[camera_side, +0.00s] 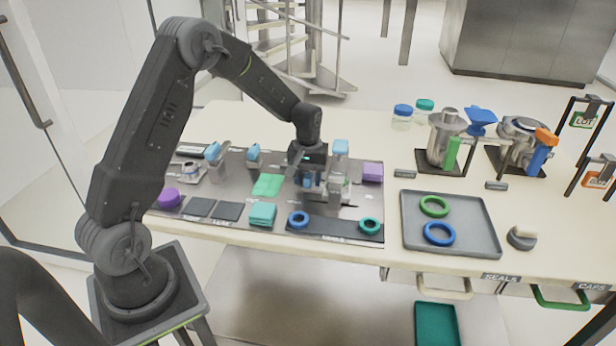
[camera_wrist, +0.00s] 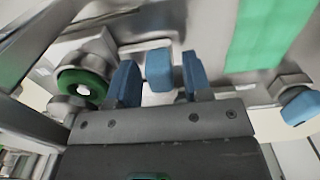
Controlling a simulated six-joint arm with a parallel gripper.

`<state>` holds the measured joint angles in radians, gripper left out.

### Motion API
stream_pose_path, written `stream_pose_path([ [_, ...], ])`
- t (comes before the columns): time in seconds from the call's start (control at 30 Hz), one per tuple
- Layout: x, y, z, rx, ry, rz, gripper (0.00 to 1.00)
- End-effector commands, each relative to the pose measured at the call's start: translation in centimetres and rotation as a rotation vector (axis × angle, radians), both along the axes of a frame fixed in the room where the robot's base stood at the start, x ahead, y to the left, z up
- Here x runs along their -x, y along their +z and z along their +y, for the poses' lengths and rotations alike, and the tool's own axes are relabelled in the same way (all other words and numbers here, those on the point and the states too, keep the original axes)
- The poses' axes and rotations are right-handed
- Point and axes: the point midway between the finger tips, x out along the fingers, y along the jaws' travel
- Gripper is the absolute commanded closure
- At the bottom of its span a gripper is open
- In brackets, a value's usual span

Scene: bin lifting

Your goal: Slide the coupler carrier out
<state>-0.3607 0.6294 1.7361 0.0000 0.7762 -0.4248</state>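My gripper (camera_side: 312,182) is low over the grey steel fixture plate (camera_side: 240,160) in the side view. In the wrist view its two blue fingers (camera_wrist: 160,85) are spread apart. A blue block-shaped grip (camera_wrist: 158,70) shows between them, with a narrow gap on each side; I cannot tell its depth relative to the fingertips. This grip seems to belong to the coupler carrier, but the carrier's body is not clearly distinguishable. A metal assembly (camera_side: 337,192) stands beside my gripper, with a light blue block (camera_side: 340,147) above it. My wrist hides part of this area in the side view.
A green ring (camera_wrist: 84,86) is left of the fingers in the wrist view. Blue (camera_side: 298,219) and teal (camera_side: 370,225) rings lie on a dark strip in front. A purple block (camera_side: 373,172) is right. A grey tray (camera_side: 408,222) holds green and blue rings.

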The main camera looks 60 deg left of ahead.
Motion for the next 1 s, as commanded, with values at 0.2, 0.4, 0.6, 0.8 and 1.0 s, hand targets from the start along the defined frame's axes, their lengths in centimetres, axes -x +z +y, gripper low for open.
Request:
stream_pose_path([
  [0.2,0.0,0.0,0.0,0.0,0.0,0.0,0.76],
  [0.4,0.0,0.0,0.0,0.0,0.0,0.0,0.95],
  [0.6,0.0,0.1,0.0,0.0,0.0,0.0,1.0],
  [0.8,0.7,0.1,0.7,0.001,0.003,0.001,1.0],
  [1.0,4.4,0.1,4.5,0.0,0.008,0.0,1.0],
])
